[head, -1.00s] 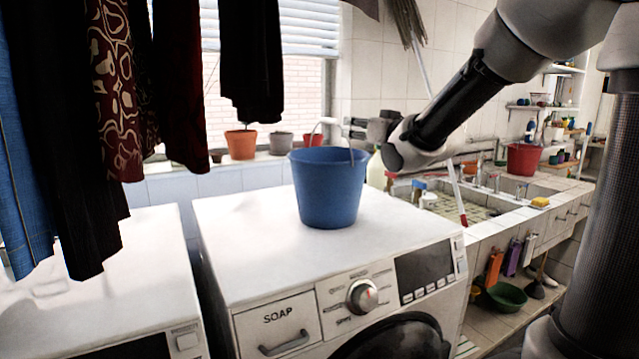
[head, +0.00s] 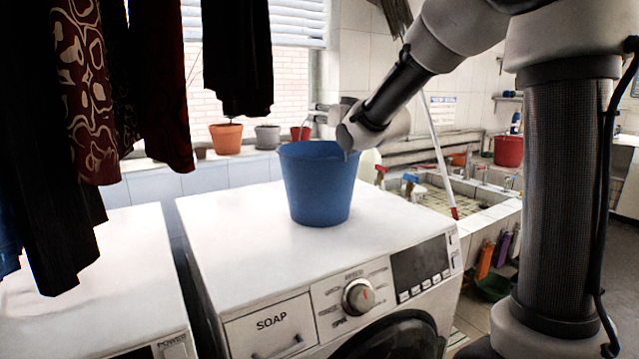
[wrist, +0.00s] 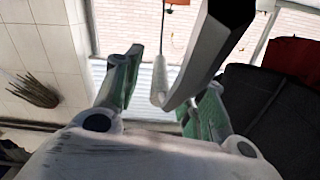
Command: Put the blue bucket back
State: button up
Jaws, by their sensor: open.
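The blue bucket (head: 318,188) stands upright on top of the white washing machine (head: 235,225) in the head view. My gripper is beyond the bucket's upper right rim, largely hidden behind my wrist. In the wrist view my gripper (wrist: 172,70) is open, with its two green-padded fingers apart. The bucket's body cannot be made out in the wrist view.
Dark clothes (head: 235,60) hang at upper left. Flower pots (head: 226,138) line the window sill behind the bucket. A tiled sink (head: 440,200) and a red bucket (head: 508,151) are at right. The machine's top is otherwise clear.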

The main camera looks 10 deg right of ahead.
grip_shut()
jog(key=shift+r, duration=0.3)
jog(key=shift+r, duration=0.1)
